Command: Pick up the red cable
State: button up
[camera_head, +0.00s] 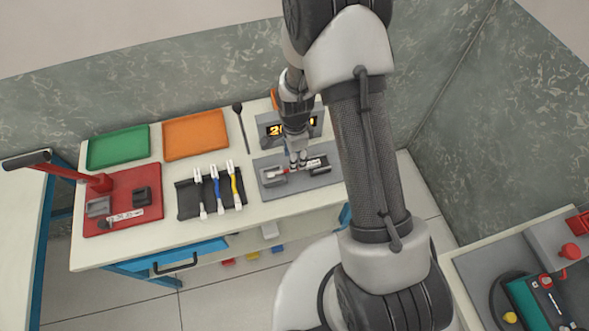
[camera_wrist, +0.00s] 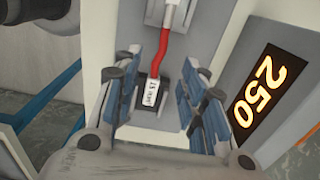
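The red cable (camera_wrist: 162,47) has a white connector with printed text (camera_wrist: 153,90) at its near end, and more white at its far end. In the wrist view it runs between the fingers of my gripper (camera_wrist: 155,98), with gaps on both sides. My gripper is open and holds nothing. In the head view my gripper (camera_head: 298,164) points down over the grey fixture (camera_head: 267,162), where a small part of the red cable (camera_head: 284,170) shows. I cannot tell how high the fingertips are above the fixture.
A lit display reading 250 (camera_wrist: 264,84) stands close on the right in the wrist view. A black mat (camera_head: 187,210) holds white, blue and yellow cables. Left are a red station with a lever (camera_head: 120,187), a green tray (camera_head: 117,131) and an orange tray (camera_head: 195,117).

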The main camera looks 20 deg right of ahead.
notch_tip(320, 180, down, 5)
jog(key=shift+f+b, duration=0.2)
jog(key=shift+b, duration=0.45)
jog(key=shift+c, duration=0.3)
grip_shut()
